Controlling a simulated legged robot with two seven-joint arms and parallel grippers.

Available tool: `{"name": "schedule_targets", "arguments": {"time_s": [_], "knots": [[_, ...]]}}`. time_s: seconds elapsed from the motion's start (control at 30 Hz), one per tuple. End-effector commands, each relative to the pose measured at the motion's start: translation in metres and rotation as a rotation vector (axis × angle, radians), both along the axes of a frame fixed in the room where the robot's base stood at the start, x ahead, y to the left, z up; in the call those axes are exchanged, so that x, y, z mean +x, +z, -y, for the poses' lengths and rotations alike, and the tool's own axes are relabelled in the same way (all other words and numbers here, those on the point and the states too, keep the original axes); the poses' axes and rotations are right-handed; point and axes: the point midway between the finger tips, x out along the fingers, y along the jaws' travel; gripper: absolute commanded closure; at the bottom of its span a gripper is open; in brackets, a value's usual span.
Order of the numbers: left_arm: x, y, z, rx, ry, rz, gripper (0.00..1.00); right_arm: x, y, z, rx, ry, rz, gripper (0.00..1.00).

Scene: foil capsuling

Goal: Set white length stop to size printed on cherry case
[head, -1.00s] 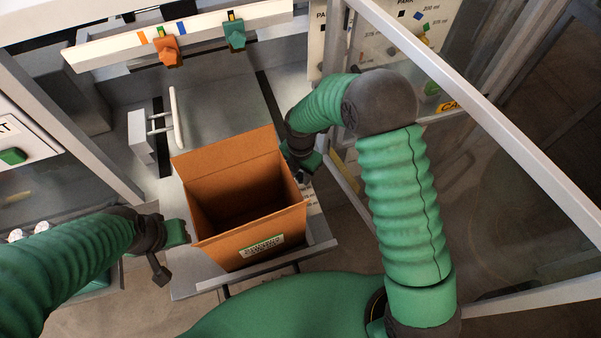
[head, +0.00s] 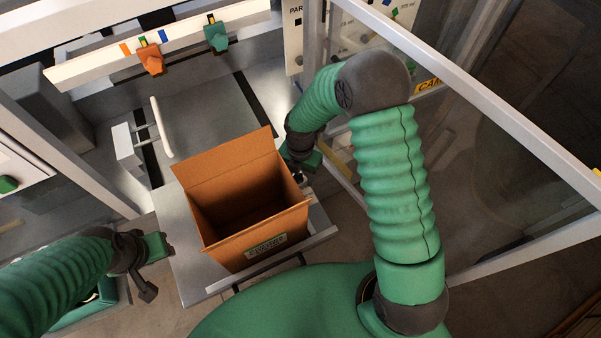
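The cherry-brown open case (head: 225,238) stands on the grey metal platform, with its back flap up. A pale green label (head: 264,246) is on its front, its print too small to read. A white upright bar on two rods (head: 161,127) stands behind it on the left and looks like the length stop. My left gripper (head: 160,262) is left of the case, apart from it and holding nothing I can see. My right gripper (head: 305,168) is at the case's right rim, its fingers partly hidden; I cannot tell whether it grips the case.
A white rail (head: 185,40) at the back carries colour marks, an orange slider (head: 150,60) and a teal slider (head: 216,37). A pale frame post (head: 480,100) and clear panel bound the right side. The grey platform (head: 190,235) is bare left of the case.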

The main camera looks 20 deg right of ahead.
Motion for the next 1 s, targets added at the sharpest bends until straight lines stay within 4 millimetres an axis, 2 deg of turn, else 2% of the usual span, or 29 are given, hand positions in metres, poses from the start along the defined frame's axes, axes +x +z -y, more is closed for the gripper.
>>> {"name": "schedule_targets", "arguments": {"time_s": [0.27,0.37,0.7,0.8,1.0], "knots": [[0.000,0.000,-0.001,0.000,0.002,0.000,0.64,0.000,0.008,0.001,0.002,0.001,0.004,0.49],[0.000,-0.001,-0.001,0.000,0.002,0.000,0.64,0.001,0.026,0.002,0.002,-0.001,0.007,0.49],[0.000,-0.003,0.000,0.000,0.001,0.000,0.64,0.003,0.123,0.003,0.001,0.000,0.006,0.49],[0.000,-0.003,0.000,0.000,0.001,0.000,0.64,0.003,0.145,0.001,0.000,0.001,0.004,0.49],[0.000,-0.003,0.000,0.000,0.001,0.000,0.64,0.003,0.166,0.001,0.001,0.002,-0.001,0.49]]}}
